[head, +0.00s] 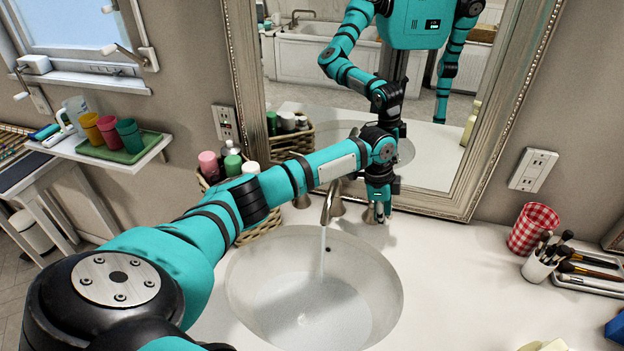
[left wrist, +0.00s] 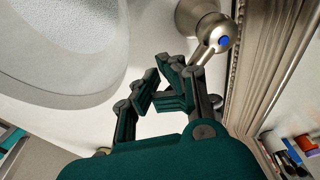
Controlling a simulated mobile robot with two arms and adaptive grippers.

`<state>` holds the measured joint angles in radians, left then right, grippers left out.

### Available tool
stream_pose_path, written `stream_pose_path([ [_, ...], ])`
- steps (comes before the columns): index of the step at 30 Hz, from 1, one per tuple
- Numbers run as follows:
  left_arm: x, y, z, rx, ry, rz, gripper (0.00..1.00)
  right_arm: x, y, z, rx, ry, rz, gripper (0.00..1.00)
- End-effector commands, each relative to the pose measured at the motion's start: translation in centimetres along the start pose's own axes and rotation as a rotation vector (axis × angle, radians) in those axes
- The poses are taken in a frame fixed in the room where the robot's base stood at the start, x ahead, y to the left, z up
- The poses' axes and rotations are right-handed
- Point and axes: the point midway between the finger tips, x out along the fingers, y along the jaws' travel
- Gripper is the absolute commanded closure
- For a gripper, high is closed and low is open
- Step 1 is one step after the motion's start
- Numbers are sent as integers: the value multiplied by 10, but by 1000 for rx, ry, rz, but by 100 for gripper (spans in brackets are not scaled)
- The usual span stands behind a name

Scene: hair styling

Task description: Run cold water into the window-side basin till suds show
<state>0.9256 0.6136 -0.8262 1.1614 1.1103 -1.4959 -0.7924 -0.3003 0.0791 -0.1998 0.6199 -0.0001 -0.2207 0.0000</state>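The white basin (head: 390,290) is set in the counter. A thin stream of water (head: 322,252) falls from the metal spout (head: 326,203) into it. Pale water (head: 320,312) covers the bottom, and the drain shows through it. In the left wrist view the water (left wrist: 85,30) looks pale and speckled; I cannot tell whether this is suds. My left gripper (head: 380,208) is at the right-hand tap handle, which has a blue dot (left wrist: 223,41). In the left wrist view its fingertips (left wrist: 160,76) are together beside the handle's lever (left wrist: 205,55), with nothing seen between them. My right gripper is out of view.
A framed mirror (head: 466,190) stands behind the tap. A basket of bottles (head: 258,228) is left of the basin, partly behind my arm. A red checked cup (head: 533,228) and a brush cup (head: 538,268) stand at right. The counter between is clear.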

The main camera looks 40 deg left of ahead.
Motion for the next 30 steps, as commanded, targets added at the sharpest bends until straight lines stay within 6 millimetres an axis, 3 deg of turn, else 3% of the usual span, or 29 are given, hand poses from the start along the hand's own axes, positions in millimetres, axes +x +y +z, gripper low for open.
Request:
stream_pose_path([
  [30, 8, -14, -21, 3, 1, 3, 100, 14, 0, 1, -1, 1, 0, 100],
])
